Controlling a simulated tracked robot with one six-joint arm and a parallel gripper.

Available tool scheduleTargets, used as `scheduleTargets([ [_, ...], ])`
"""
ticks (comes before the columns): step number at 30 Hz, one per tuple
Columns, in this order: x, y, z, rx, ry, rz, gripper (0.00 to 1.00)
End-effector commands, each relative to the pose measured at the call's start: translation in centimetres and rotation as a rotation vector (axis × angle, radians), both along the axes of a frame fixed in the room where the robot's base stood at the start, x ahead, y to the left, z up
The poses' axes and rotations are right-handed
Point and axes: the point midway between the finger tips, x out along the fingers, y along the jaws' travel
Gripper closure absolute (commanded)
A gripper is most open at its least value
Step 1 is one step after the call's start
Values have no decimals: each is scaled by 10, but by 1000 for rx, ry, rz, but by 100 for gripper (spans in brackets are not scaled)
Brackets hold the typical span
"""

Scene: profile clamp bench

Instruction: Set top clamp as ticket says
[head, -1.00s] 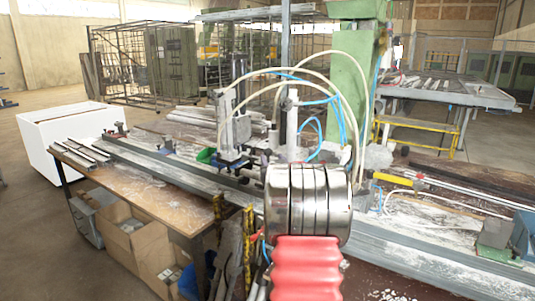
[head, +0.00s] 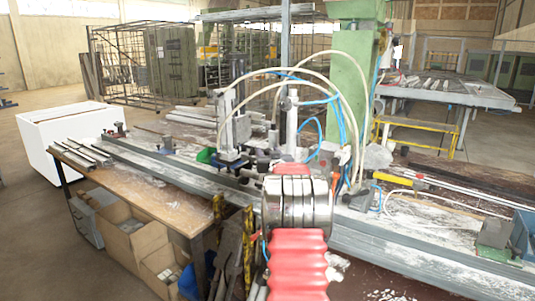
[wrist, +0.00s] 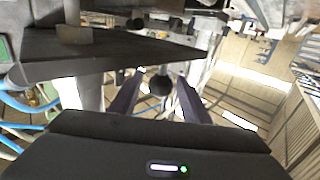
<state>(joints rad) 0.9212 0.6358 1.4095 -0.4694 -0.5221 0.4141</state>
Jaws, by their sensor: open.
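In the wrist view my gripper (wrist: 158,82) is open, with its two dark purple fingers apart. A dark round knob (wrist: 161,85) shows between the fingers; I cannot tell whether it lies fully between them or beyond them, and no grip on it shows. In the head view my arm reaches toward the clamp station and hides the gripper. An upright clamp unit (head: 235,125) with hoses stands on the bench there. I cannot tell which part is the top clamp, nor its setting. No readable ticket shows in either view.
A long metal profile rail (head: 150,165) runs along the wooden bench (head: 150,197). White and blue hoses (head: 336,108) arch over the clamp station. A green column (head: 350,75) stands behind. A dark plate (wrist: 100,52) lies close to the fingers in the wrist view. Cardboard boxes (head: 140,245) stand below.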

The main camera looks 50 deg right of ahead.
Motion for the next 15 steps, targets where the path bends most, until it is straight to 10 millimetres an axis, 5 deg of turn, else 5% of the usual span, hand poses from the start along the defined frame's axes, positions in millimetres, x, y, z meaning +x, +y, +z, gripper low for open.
scheduleTargets([
  [4,0,0,0,0,0,0,58],
  [15,0,1,0,0,0,1,84],
])
